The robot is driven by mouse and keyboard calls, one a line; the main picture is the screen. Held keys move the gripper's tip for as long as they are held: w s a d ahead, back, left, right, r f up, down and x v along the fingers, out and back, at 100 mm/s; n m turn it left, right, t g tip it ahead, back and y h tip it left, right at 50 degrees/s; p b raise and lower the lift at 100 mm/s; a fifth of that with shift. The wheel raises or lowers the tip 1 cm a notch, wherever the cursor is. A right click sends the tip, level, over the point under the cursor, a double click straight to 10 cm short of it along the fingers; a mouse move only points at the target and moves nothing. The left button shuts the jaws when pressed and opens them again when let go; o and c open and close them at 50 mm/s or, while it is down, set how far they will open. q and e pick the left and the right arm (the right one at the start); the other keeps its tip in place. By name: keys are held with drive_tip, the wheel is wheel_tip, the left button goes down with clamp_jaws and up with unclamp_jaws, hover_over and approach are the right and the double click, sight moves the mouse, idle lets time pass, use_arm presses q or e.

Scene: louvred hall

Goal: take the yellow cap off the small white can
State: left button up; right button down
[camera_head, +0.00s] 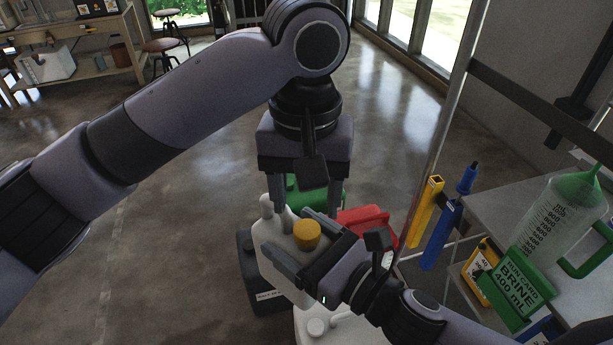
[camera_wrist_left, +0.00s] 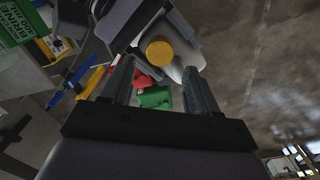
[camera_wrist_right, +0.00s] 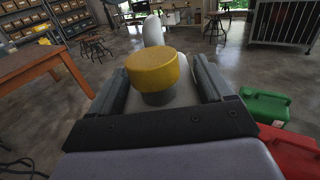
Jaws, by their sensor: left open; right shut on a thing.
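The small white can (camera_head: 273,236) stands upright below my arms, with the yellow cap (camera_head: 306,235) on its neck. My right gripper (camera_head: 302,243) is shut on the can, one finger on either side just below the cap. In the right wrist view, the cap (camera_wrist_right: 152,68) sits on a grey neck between the fingers. My left gripper (camera_head: 306,210) is open, pointing down above the cap. In the left wrist view, the cap (camera_wrist_left: 160,52) shows beyond and between the open fingertips, apart from them. The can's lower part is partly hidden by my right gripper.
A green can (camera_head: 330,193) and a red can (camera_head: 365,222) stand close behind the white can. A dark container (camera_head: 262,298) is beside it. Floor at left is clear.

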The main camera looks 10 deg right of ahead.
sight(307, 229)
use_arm(q)
drive_tip(key=m, duration=0.3)
drive_tip(key=shift+r, duration=0.2)
drive_tip(key=m, duration=0.4)
drive_tip(key=shift+r+m, duration=0.25)
drive_tip(key=shift+m, duration=0.15)
drive_tip(key=m, duration=0.6)
drive_tip(key=shift+r, duration=0.3)
drive_tip(key=m, duration=0.6)
drive_tip(key=shift+r, duration=0.35)
drive_tip(key=m, duration=0.6)
drive_tip(key=shift+r+m, duration=0.3)
drive_tip(key=shift+r, duration=0.05)
drive_tip(key=shift+f, duration=0.5)
drive_tip(key=shift+s+f, duration=0.1)
drive_tip(key=shift+f, duration=3.4)
